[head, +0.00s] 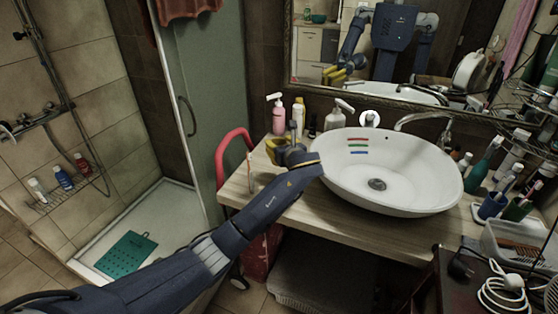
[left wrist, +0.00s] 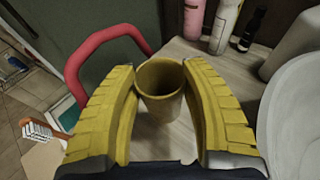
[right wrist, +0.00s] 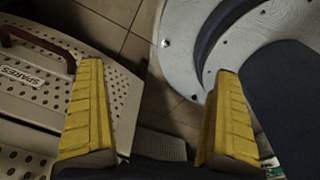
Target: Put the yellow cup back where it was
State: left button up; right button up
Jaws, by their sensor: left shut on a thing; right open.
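The yellow cup (left wrist: 160,92) is between the yellow fingers of my left gripper (left wrist: 160,76), which is shut on it. Its open mouth faces up toward the left wrist camera. In the head view my left gripper (head: 284,151) is at the left end of the wooden counter (head: 240,191), left of the white basin (head: 345,185). There the cup is hard to tell from the yellow fingers. I cannot tell whether its base touches the counter. My right gripper (right wrist: 155,115) is open and empty, low over the floor, and out of the head view.
A toothbrush (left wrist: 45,131) is near the counter's left end, beside a red curved frame (head: 232,140). A perforated box marked SPARES (right wrist: 40,85) is beside my right gripper.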

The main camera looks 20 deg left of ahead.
pick_arm(q)
jog(key=shift+f, duration=3.3)
jog(key=shift+f, duration=0.15)
jog(key=o, duration=1)
jog(key=shift+s+d+r, duration=0.1)
jog(key=shift+r, duration=0.1)
jog(key=v, duration=1.1)
jog(key=shift+s+d+r, duration=0.1)
jog(key=shift+s+d, duration=0.15)
jog(key=shift+s, duration=0.05)
